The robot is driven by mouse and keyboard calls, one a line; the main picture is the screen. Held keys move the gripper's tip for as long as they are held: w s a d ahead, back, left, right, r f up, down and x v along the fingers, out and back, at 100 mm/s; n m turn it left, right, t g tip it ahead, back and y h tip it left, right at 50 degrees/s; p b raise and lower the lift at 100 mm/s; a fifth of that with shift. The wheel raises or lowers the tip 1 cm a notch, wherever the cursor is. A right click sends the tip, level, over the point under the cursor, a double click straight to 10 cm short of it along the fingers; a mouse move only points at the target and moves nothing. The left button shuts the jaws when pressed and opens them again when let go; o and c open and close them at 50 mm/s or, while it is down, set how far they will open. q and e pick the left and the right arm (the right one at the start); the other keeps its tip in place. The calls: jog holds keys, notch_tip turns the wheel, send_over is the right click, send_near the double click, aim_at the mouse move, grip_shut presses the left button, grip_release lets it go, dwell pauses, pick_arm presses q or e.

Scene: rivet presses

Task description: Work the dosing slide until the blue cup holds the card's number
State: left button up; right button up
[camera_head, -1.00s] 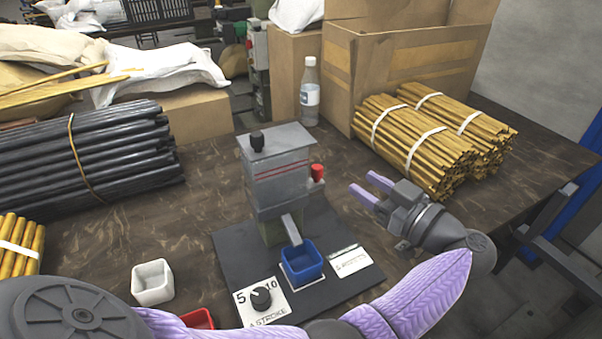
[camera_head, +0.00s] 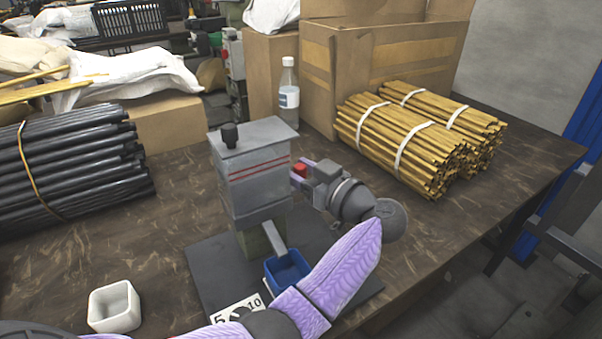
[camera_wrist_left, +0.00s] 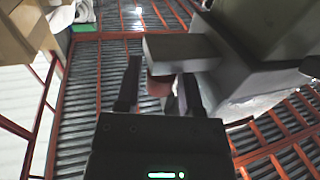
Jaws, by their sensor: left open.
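The grey dosing machine (camera_head: 254,175) with red stripes stands on a dark base plate (camera_head: 210,270). A red knob (camera_head: 299,170) is on its right side. My left gripper (camera_head: 305,172) is open at this knob. In the left wrist view the knob (camera_wrist_left: 160,85) lies between the two open fingers (camera_wrist_left: 161,84); I cannot tell if they touch it. The blue cup (camera_head: 288,268) sits under the chute (camera_head: 274,237), partly behind my left arm; I cannot see what it holds. My right gripper is not in view.
A white cup (camera_head: 114,307) stands left of the base plate. Bundled golden rods (camera_head: 420,140), a bottle (camera_head: 289,84) and a cardboard box (camera_head: 390,55) are behind. Black rods (camera_head: 70,165) lie left.

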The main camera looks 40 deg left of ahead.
pick_arm(q)
grip_shut()
dwell(1.4)
